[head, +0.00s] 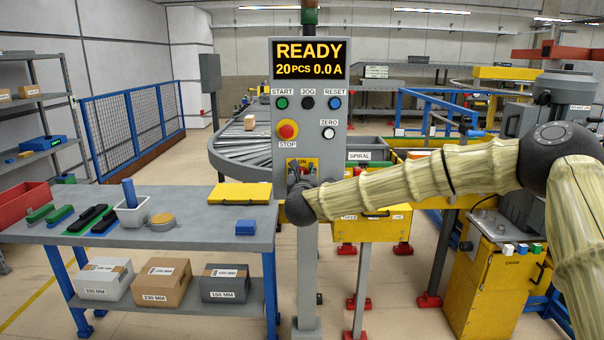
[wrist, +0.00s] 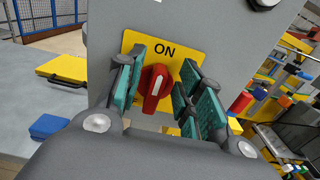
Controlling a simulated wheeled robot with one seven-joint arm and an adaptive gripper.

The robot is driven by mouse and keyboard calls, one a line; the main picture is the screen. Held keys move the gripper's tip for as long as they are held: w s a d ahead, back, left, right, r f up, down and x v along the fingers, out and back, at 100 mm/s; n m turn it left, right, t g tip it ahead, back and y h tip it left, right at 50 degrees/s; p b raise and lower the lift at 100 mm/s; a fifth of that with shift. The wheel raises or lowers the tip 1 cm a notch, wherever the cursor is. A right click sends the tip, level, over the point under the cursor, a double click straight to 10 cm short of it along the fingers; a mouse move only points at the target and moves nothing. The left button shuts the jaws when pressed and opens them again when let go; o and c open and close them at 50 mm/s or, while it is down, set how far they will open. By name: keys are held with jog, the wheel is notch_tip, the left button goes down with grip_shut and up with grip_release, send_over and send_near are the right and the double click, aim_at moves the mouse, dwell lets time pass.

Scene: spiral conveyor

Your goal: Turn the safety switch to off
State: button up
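The safety switch is a red knob with a white line (wrist: 154,88) on a yellow plate (wrist: 190,48) marked ON. The white line points up toward ON, slightly tilted in the wrist view. My gripper (wrist: 158,92) is open, with its green-padded fingers on either side of the knob. I cannot tell whether a pad touches it. In the head view my gripper (head: 300,178) is in front of the grey control post, low on the panel. There it hides the knob and most of the yellow plate (head: 313,162). The plate's lower part is hidden in both views.
The control panel (head: 338,108) has a READY display, START, JOG, RESET and ZERO buttons, and a red STOP button (head: 288,130) above the switch.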

grip_shut()
jog(key=shift+a+n, duration=0.1)
jog(key=shift+n, duration=0.2)
jog(key=shift+a+f+n+b, duration=0.4)
jog(key=shift+n+b, duration=0.15)
jog(key=shift+n, duration=2.3)
jog(key=shift+a+f+n+b, duration=0.35)
jog(key=shift+n+b, duration=0.2)
jog(key=shift+n, duration=2.35)
jog(key=shift+a+f+n+b, duration=0.4)
jog(key=shift+n+b, duration=0.15)
jog(key=shift+n, duration=2.3)
